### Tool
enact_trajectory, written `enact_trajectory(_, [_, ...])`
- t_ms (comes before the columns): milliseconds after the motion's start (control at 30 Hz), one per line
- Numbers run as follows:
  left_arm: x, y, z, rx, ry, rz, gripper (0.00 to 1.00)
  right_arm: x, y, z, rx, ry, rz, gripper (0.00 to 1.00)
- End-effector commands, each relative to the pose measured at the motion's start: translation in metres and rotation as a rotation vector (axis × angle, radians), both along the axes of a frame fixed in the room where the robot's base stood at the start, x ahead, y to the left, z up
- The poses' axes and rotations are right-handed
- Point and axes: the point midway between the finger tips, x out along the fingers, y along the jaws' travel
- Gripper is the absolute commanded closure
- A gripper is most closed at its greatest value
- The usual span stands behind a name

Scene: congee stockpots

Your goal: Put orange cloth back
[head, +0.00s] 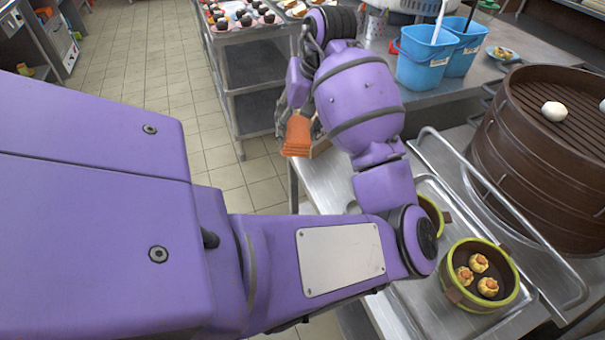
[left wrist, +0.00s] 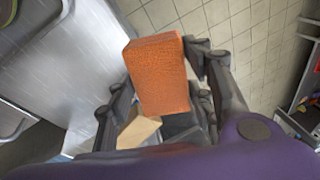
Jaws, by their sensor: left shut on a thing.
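The orange cloth (head: 297,136) is a folded, block-like piece held in the air by my left gripper (head: 301,124), near the corner of the steel table. In the left wrist view the orange cloth (left wrist: 159,75) sits between the two dark fingers of my left gripper (left wrist: 163,95), which is shut on it. Bare floor tiles and the table edge show below and beside it. My purple left arm hides part of the table in the head view. My right gripper is not in view.
Blue buckets (head: 425,58) stand on the steel counter. A large brown steamer (head: 545,150) is at the right. A green-rimmed basket (head: 480,277) with dumplings sits on a tray. A shelved trolley (head: 243,75) with food stands behind. A tan piece (left wrist: 139,130) lies near my gripper.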

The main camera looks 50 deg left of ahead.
Motion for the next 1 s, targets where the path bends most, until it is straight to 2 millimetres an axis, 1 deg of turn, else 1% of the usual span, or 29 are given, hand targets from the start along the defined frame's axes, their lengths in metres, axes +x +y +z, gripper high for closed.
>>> enact_trajectory(33, [0.002,-0.026,-0.019,-0.061,-0.016,0.058,0.73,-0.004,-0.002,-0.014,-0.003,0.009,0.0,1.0])
enact_trajectory(67, [0.002,-0.039,-0.025,-0.089,-0.025,0.092,0.73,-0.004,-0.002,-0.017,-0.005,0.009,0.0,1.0])
enact_trajectory(100, [0.001,-0.056,-0.03,-0.12,-0.038,0.132,0.73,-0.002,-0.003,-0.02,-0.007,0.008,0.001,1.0])
enact_trajectory(200, [0.002,-0.097,-0.038,-0.185,-0.065,0.199,0.73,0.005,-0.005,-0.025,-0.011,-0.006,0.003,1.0])
enact_trajectory(300, [0.002,-0.128,-0.039,-0.225,-0.086,0.237,0.73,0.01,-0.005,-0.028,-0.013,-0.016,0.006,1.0])
enact_trajectory(367, [0.002,-0.141,-0.038,-0.238,-0.094,0.247,0.73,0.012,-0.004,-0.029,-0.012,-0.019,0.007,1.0])
enact_trajectory(433, [0.003,-0.148,-0.037,-0.247,-0.1,0.257,0.73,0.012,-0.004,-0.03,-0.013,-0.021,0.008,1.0])
enact_trajectory(500, [0.007,-0.148,-0.039,-0.251,-0.103,0.26,0.73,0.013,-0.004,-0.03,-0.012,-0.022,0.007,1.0])
enact_trajectory(567, [0.013,-0.142,-0.042,-0.251,-0.103,0.263,0.73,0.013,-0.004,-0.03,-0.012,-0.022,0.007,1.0])
enact_trajectory(867, [0.065,-0.09,-0.075,-0.252,-0.103,0.261,0.73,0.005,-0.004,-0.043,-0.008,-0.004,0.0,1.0])
enact_trajectory(1000, [0.082,-0.075,-0.102,-0.252,-0.1,0.26,0.73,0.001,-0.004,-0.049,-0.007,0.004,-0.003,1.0])
